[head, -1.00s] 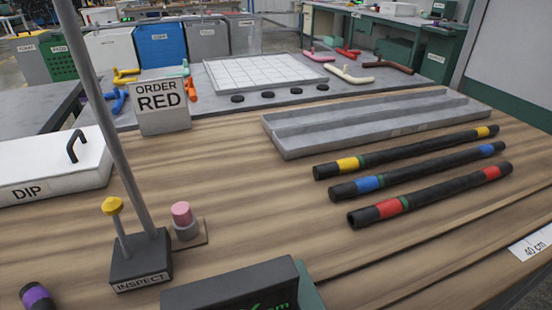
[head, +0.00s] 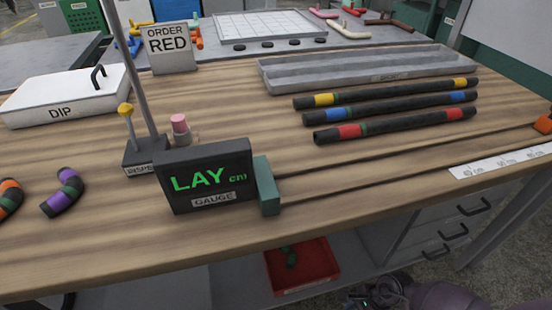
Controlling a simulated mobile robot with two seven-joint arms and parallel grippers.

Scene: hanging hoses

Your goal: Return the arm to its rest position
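A purple-grey arm part, apparently my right arm, shows at the bottom edge, right of centre. A dark end, apparently my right gripper (head: 370,298), is cut off by the frame, and its fingers cannot be made out. It is low in front of the table (head: 330,225), apart from the hoses. My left gripper is not in view. Three straight black hoses lie side by side on the table: one with yellow bands (head: 390,93), one with blue bands (head: 400,107), one with red bands (head: 400,125).
A gauge (head: 207,176) reading "LAY cm" stands near the front edge. Behind the hoses is a grey grooved tray (head: 370,70). An "ORDER RED" sign (head: 171,48), DIP box (head: 65,95), inspect stand (head: 145,155) and purple-banded hose piece (head: 63,192) are left. A red bin (head: 302,266) sits below.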

